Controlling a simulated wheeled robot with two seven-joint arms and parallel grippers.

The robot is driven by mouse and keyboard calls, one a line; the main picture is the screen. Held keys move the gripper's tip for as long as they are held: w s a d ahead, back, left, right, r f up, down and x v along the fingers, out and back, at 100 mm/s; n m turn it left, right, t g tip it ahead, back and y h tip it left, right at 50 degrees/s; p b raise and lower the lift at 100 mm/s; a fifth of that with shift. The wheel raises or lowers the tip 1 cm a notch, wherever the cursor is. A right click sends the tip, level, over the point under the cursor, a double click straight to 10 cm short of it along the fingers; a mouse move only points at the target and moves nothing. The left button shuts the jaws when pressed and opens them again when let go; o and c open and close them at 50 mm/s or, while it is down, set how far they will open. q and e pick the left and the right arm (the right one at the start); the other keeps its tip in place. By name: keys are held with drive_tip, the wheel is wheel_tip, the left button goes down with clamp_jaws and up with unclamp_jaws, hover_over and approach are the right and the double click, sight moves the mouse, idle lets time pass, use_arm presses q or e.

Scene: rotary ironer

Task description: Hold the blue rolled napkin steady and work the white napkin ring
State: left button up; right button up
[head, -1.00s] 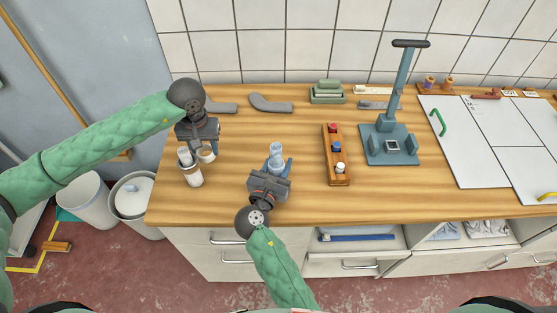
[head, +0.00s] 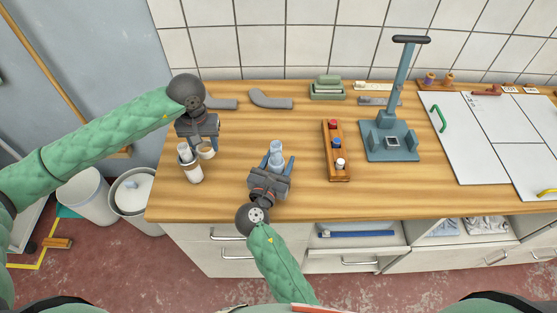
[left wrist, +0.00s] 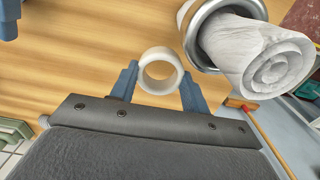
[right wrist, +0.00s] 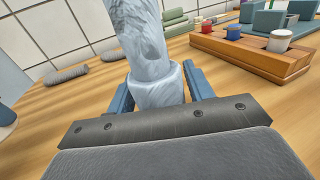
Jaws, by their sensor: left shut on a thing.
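The white napkin ring (left wrist: 160,71) is between the blue fingers of my left gripper (left wrist: 160,85), which is shut on it. In the head view that ring (head: 206,150) is at the left of the counter, beside a white roll. The blue rolled napkin (right wrist: 150,50) stands upright on the counter, with a wider pale-blue cuff low down. It also shows in the head view (head: 275,151). My right gripper (right wrist: 160,90) has a finger on each side of the napkin. In the head view its fingers are spread, with gaps beside the napkin. Its foot is partly hidden.
A white roll in a metal-rimmed holder (head: 193,172) stands close by my left gripper. A wooden block with coloured pegs (head: 336,160) and a blue-grey press stand (head: 390,145) are to the right. Grey curved pieces (head: 270,101) lie behind. Counter between the grippers is clear.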

use_arm(q)
drive_tip(key=shift+r+p, duration=0.6)
use_arm(e)
drive_tip(key=shift+r, duration=0.3)
idle(0.4)
drive_tip(key=c, duration=0.5)
idle(0.8)
